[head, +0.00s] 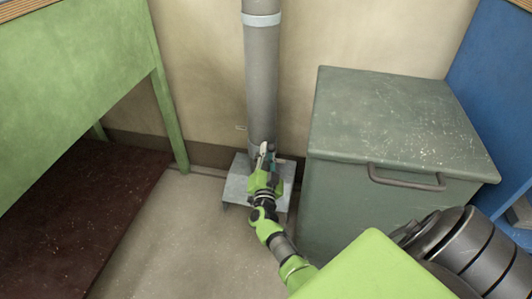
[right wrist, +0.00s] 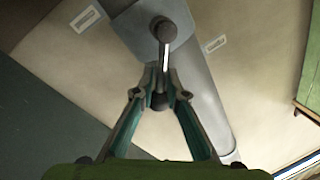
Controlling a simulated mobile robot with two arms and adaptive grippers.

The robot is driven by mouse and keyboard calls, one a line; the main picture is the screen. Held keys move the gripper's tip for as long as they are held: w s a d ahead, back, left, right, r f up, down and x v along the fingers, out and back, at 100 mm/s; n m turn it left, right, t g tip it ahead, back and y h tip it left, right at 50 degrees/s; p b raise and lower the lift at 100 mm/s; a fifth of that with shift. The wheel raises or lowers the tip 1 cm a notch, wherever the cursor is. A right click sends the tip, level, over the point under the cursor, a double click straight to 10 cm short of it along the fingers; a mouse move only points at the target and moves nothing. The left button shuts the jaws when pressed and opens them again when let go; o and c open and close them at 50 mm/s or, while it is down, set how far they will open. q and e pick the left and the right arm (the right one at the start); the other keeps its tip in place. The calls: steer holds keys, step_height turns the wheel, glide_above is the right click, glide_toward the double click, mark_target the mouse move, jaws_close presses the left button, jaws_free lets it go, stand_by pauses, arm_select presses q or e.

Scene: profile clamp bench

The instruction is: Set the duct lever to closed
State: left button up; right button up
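The duct (head: 262,75) is a grey vertical pipe against the wall, with a grey collar; it also shows in the right wrist view (right wrist: 205,100). The duct lever (right wrist: 166,55) is a thin bright rod running from a dark round hub on a grey plate to a dark knob. My right gripper (head: 265,160) is at the lower duct. In the right wrist view, its fingertips (right wrist: 161,72) come close together on both sides of the lever, with the knob between the fingers. The gripper and arm hide most of the lever in the head view. My left gripper is out of view.
A grey-green chest (head: 400,110) with a handle stands right of the duct, close to my right arm. A green bench (head: 70,80) stands at left over a dark red mat (head: 70,215). A metal plate (head: 236,187) sits at the duct's foot. Bare floor lies between.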

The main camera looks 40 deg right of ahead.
steer(key=o, duration=0.4)
steer(key=shift+s+d+r, duration=0.15)
steer(key=shift+d+r, duration=0.3)
steer(key=shift+r, duration=0.2)
steer(key=shift+a+f, duration=0.3)
steer(key=v, duration=0.7)
steer(key=shift+s, duration=0.2)
steer(key=shift+c, duration=0.6)
